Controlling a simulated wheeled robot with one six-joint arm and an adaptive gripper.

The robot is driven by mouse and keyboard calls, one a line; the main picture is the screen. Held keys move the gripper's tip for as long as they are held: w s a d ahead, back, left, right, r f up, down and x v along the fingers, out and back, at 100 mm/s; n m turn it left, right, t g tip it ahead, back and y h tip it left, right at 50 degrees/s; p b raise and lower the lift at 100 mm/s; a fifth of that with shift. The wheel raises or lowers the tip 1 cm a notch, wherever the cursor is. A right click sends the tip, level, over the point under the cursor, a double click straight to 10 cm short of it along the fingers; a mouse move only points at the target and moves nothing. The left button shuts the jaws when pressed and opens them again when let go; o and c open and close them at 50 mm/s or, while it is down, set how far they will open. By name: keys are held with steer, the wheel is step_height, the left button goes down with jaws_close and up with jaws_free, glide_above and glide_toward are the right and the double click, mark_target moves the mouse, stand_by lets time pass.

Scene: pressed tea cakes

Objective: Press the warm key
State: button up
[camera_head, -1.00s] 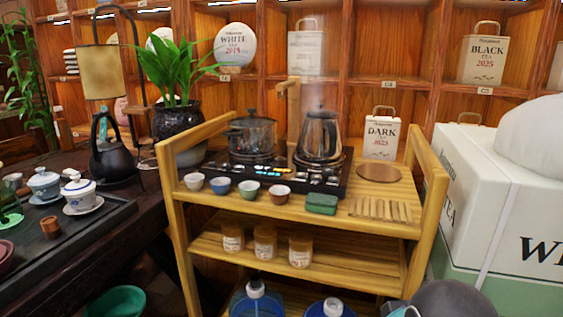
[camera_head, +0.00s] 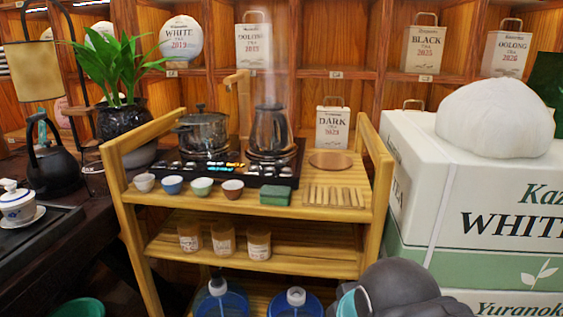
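A black double-burner tea stove (camera_head: 227,170) sits on the top shelf of a wooden cart. Its front panel carries a row of small keys (camera_head: 207,167) and lit marks, too small to read, so I cannot tell which is the warm key. A steel pot (camera_head: 203,133) stands on its left part and a kettle (camera_head: 270,130) on its right part, with steam above the kettle. My gripper is not in view; a dark rounded part of my arm (camera_head: 400,287) shows at the bottom right, apart from the stove.
Several small cups (camera_head: 172,185) and a green block (camera_head: 275,195) stand along the cart's front edge, before the stove. White tea boxes (camera_head: 470,190) crowd the right side. A table with a black kettle (camera_head: 52,170) is left.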

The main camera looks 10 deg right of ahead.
jaws_close()
stand_by(1.3)
